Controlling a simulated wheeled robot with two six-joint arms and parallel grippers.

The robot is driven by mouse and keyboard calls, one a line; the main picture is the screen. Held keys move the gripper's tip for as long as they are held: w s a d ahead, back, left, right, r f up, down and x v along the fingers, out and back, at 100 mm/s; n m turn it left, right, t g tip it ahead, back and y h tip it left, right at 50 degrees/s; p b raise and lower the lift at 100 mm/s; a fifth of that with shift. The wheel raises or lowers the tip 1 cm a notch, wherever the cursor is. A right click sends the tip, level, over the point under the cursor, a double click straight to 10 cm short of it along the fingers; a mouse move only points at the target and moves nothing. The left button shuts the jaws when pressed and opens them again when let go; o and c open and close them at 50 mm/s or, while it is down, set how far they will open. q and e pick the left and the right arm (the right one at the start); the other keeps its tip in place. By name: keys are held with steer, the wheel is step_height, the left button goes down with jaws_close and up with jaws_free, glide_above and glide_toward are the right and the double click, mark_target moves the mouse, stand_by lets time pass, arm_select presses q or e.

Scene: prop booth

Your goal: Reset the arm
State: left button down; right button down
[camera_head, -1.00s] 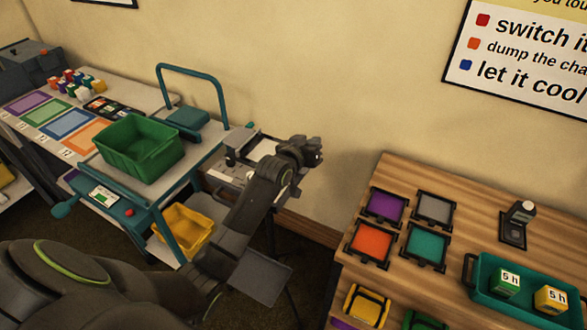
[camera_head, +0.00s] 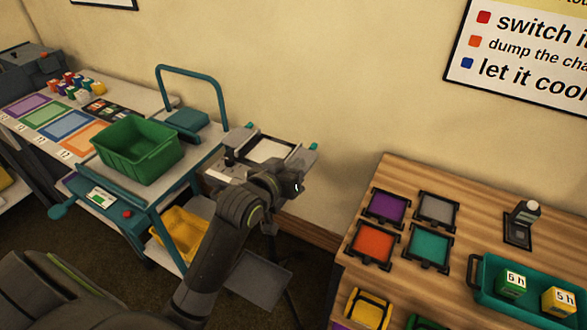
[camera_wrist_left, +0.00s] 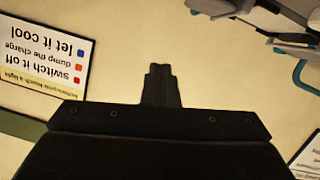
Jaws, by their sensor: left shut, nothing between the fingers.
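My left arm comes up from the bottom left in the head view, and its gripper (camera_head: 298,188) is in the gap between the cart and the wooden table, in front of a small stand. The gripper is small and dark there. In the left wrist view the two fingers (camera_wrist_left: 160,86) are together, with nothing between them, against the bare wall. My right gripper is in neither view.
A teal cart with a green bin (camera_head: 138,150) and a yellow bin (camera_head: 180,236) stands left of my arm. The small stand (camera_head: 268,150) is behind the gripper. At right, the wooden table (camera_head: 390,270) holds coloured square trays and a teal tray (camera_head: 482,294) with two blocks.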

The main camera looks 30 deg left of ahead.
arm_select(q)
steer(key=shift+s, duration=0.35)
steer(key=s+a+f+g+y, duration=0.15)
steer(key=s+f+g, duration=0.35)
steer(key=s, duration=0.5)
steer(key=s+a+f+m+g+y, duration=0.1)
steer(key=s+a+f+g, duration=0.15)
steer(key=s+f, duration=0.55)
steer(key=s+a+f+g+y, duration=0.15)
steer(key=s+f+g, duration=0.25)
steer(key=s, duration=0.9)
step_height(320, 180, down, 28)
steer(key=a+g+h+b, duration=0.1)
steer(key=a+b, duration=0.1)
steer(key=s+d+f+g+b, duration=0.1)
steer(key=s+f, duration=1.4)
steer(key=f, duration=0.1)
steer(key=shift+d, duration=0.2)
steer(key=shift+f+g, duration=0.1)
steer(key=shift+g, duration=0.15)
